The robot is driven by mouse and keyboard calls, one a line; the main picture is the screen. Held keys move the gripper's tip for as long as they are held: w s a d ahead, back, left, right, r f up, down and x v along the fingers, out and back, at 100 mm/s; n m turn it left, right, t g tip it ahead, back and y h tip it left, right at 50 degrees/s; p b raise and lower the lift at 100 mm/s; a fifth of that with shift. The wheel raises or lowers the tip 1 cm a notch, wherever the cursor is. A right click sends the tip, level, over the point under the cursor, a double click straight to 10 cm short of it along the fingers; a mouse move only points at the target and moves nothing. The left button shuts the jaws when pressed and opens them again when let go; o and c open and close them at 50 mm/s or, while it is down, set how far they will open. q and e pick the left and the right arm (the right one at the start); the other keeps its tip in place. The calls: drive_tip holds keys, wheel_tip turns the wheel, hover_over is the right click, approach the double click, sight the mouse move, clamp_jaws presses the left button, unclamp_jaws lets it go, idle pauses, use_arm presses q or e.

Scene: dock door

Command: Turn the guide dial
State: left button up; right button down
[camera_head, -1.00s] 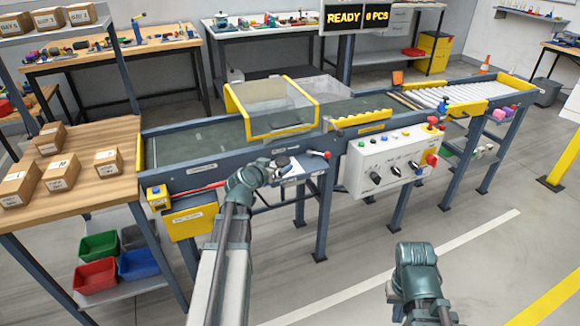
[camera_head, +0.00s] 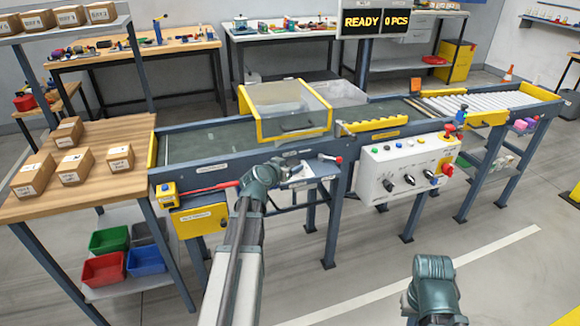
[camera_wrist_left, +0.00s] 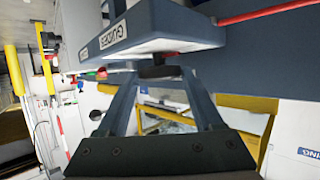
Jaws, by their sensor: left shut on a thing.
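The guide dial (camera_wrist_left: 163,71) is a small dark knob at the small grey panel labelled GUIDES (camera_wrist_left: 128,36) in the left wrist view. In the head view my left gripper (camera_head: 292,160) reaches to the side of the conveyor, at the small panel (camera_head: 308,175) below the clear guard. The dial's pointer and marks cannot be made out. Of my right arm only a wrist part shows at the lower right; its gripper is out of view.
A red-knobbed lever (camera_head: 338,160) is just right of my left gripper. A red rod (camera_head: 212,188) runs along the conveyor side to its left. The white control box (camera_head: 408,167) with knobs and buttons hangs further right. Open floor lies in front.

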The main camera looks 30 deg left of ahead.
use_arm(q)
drive_tip(key=c, duration=0.4)
drive_tip(key=shift+d+n+y, duration=0.15)
drive_tip(key=shift+n+y, duration=0.15)
drive_tip(key=shift+d+n+y, duration=0.15)
drive_tip(key=shift+n+y, duration=0.55)
drive_tip(key=shift+y, duration=0.2)
drive_tip(key=shift+w+d+n+g+y, duration=0.2)
drive_tip(key=shift+n+g+y, duration=0.3)
drive_tip(key=shift+n+y, duration=0.35)
drive_tip(key=shift+w+d+n+g+y, duration=0.15)
drive_tip(key=shift+n+g+y, duration=0.35)
drive_tip(key=shift+n+y, duration=0.3)
drive_tip(key=n+g+y, duration=0.2)
drive_tip(key=n+y, duration=0.1)
drive_tip(key=n+g+y, duration=0.1)
drive_tip(key=shift+w+d+n+g, duration=0.3)
drive_tip(key=shift+w+d+n, duration=0.05)
drive_tip(key=shift+d, duration=0.05)
drive_tip(key=shift+n+g+y, duration=0.55)
drive_tip(key=shift+n+g, duration=0.25)
drive_tip(key=shift+g, duration=0.1)
drive_tip(key=shift+f, duration=0.1)
